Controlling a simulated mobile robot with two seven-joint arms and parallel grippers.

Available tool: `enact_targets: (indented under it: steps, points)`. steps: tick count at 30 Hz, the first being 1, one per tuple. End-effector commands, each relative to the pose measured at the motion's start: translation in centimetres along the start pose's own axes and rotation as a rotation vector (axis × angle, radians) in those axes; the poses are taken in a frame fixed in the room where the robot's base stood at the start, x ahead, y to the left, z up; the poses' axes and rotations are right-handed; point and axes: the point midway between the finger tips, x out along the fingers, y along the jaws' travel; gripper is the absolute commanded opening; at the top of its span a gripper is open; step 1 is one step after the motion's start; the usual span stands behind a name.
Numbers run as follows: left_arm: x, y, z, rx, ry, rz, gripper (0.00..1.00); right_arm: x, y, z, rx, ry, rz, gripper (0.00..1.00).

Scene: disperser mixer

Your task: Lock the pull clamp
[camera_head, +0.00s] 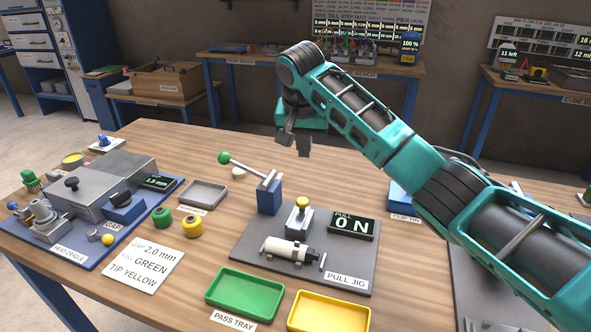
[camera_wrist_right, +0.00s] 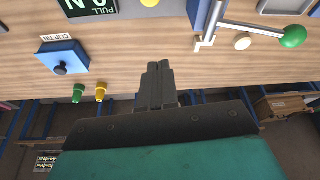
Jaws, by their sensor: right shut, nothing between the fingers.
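A white cylinder with a dark end (camera_head: 285,247) lies on the jig in front of a grey block with a yellow knob (camera_head: 302,202). My right gripper (camera_head: 294,145) is shut and empty, behind and above the blue block, apart from the lever. It also shows in the wrist view (camera_wrist_right: 157,70). My left gripper is out of view.
A green tray (camera_head: 245,293) and a yellow tray (camera_head: 328,312) are at the front. The blue clip tin (camera_wrist_right: 62,56) stands right of the jig. The head cradle (camera_head: 75,245) and a grey tray (camera_head: 203,195) are on the left. The table behind the lever is mostly clear.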

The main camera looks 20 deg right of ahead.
Motion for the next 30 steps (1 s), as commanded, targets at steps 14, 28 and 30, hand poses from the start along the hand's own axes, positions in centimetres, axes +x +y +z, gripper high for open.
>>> enact_targets:
  steps: [14, 28, 30]
  points:
    - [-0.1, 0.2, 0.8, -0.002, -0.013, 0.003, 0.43, 6.8, 0.1, 0.1, 0.000, -0.003, 0.003, 0.00]
    - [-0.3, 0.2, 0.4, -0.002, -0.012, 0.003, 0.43, 9.6, 0.0, 2.3, -0.003, 0.000, 0.000, 0.00]
    - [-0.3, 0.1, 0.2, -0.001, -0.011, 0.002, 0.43, 9.5, 0.0, 2.8, -0.001, 0.001, -0.001, 0.00]
